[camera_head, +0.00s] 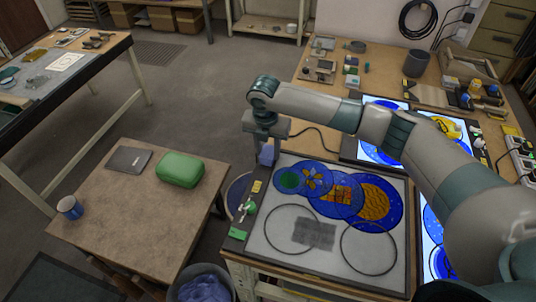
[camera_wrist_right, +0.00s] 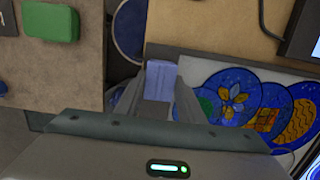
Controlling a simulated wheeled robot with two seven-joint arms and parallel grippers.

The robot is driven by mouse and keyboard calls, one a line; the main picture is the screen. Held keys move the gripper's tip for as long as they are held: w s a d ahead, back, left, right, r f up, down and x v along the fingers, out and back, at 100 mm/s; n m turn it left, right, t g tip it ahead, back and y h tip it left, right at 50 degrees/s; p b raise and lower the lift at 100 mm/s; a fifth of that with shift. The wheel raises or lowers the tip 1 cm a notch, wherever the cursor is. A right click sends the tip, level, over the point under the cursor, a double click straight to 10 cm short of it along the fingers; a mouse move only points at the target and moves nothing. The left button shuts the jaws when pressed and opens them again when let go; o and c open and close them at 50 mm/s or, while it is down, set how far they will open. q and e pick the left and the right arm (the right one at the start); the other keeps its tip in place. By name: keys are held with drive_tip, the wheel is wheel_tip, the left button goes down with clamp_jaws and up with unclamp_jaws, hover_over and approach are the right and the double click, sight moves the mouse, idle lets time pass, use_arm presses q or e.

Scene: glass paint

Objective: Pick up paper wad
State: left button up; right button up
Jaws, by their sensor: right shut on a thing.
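My right gripper (camera_head: 267,146) points down at the left corner of the work table that bears the glass panels. It is shut on a pale blue paper wad (camera_head: 267,157), which is small and blocky. The wad also shows in the right wrist view (camera_wrist_right: 160,80), between the two fingers (camera_wrist_right: 157,100). I cannot tell whether the wad touches the table. My left gripper is not in view.
A light panel (camera_head: 284,225) with painted glass discs and two rings lies just right of the wad. A bin with crumpled blue stuff (camera_head: 204,288) stands at the front. A brown side table (camera_head: 130,205) bears a green case (camera_head: 179,169) and a blue mug (camera_head: 69,207).

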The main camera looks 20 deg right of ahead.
sight(269, 150)
drive_tip(key=shift+r+b, duration=0.55)
drive_tip(key=shift+r, duration=0.25)
wheel_tip(269, 150, up, 2)
drive_tip(key=shift+d+r+b, duration=0.1)
drive_tip(key=shift+r+b, duration=0.15)
drive_tip(key=shift+b, duration=0.4)
drive_tip(key=s+d+r+b, duration=0.3)
drive_tip(key=s+d+r, duration=0.3)
drive_tip(key=d, duration=0.3)
drive_tip(key=shift+s+d+r, duration=0.15)
drive_tip(key=shift+d+r, duration=0.15)
drive_tip(key=shift+r, duration=0.2)
